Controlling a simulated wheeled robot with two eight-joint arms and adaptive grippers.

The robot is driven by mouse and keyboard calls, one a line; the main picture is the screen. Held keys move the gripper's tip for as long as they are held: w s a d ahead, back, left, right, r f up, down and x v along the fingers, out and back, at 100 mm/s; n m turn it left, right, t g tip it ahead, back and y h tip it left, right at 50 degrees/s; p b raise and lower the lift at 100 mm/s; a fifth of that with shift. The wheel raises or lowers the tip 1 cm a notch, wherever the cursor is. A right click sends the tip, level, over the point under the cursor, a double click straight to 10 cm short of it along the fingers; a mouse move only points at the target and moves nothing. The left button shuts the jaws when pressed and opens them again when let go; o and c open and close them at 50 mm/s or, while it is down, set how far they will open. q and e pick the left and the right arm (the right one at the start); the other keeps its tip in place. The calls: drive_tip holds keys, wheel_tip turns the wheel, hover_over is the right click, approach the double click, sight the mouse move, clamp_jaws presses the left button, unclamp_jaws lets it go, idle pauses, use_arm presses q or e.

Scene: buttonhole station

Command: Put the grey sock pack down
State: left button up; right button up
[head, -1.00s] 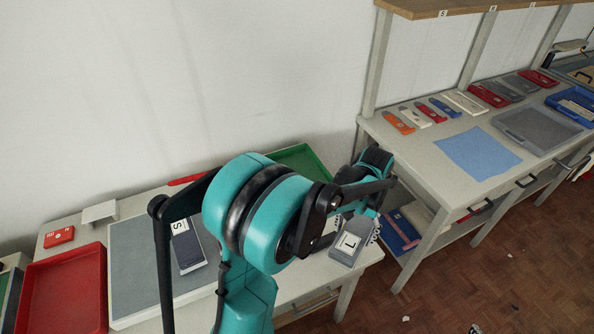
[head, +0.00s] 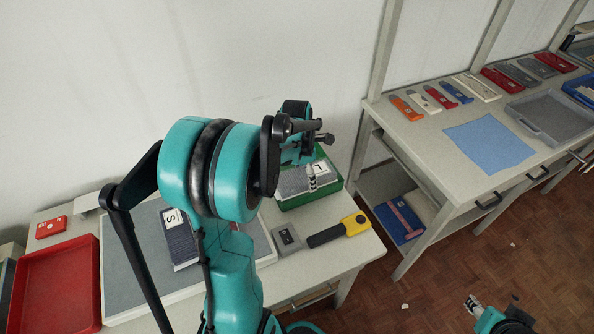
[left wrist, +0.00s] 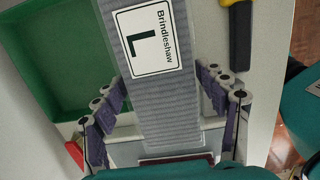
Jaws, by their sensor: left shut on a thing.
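The grey sock pack (head: 292,182) has a white "L" label. My left gripper (head: 312,172) is shut on it, over the green tray (head: 332,187) at the back right of the near table. In the left wrist view the ribbed grey pack (left wrist: 172,108), labelled "Brindleshaw L", lies between the two fingers of the gripper (left wrist: 168,88). The green tray (left wrist: 40,62) shows to its left there. I cannot tell whether the pack touches the tray. My right gripper (head: 473,304) is at the lower right, above the floor, too small to read.
A dark pack labelled S (head: 181,244) lies on the grey mat (head: 140,275). A yellow-and-black tool (head: 340,230) and a small grey box (head: 287,239) lie in front of the green tray. A red tray (head: 57,240) stands left. A shelved bench (head: 412,133) stands right.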

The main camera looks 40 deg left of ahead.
use_arm(q)
drive_tip(key=w+a+f+b, duration=0.2)
drive_tip(key=w+a+f, duration=0.1)
drive_tip(key=w+a, duration=0.1)
drive_tip(key=w+a+f+b, duration=0.1)
drive_tip(key=w+a+f, duration=0.2)
drive_tip(key=a+f, duration=0.1)
drive_tip(key=shift+w+a+b, duration=0.15)
drive_tip(key=shift+w+b, duration=0.2)
drive_tip(key=shift+f+b, duration=0.8)
drive_tip(key=shift+f, duration=1.1)
drive_tip(key=shift+f, duration=0.2)
drive_tip(key=o, duration=1.4)
drive_tip(key=shift+r, duration=0.1)
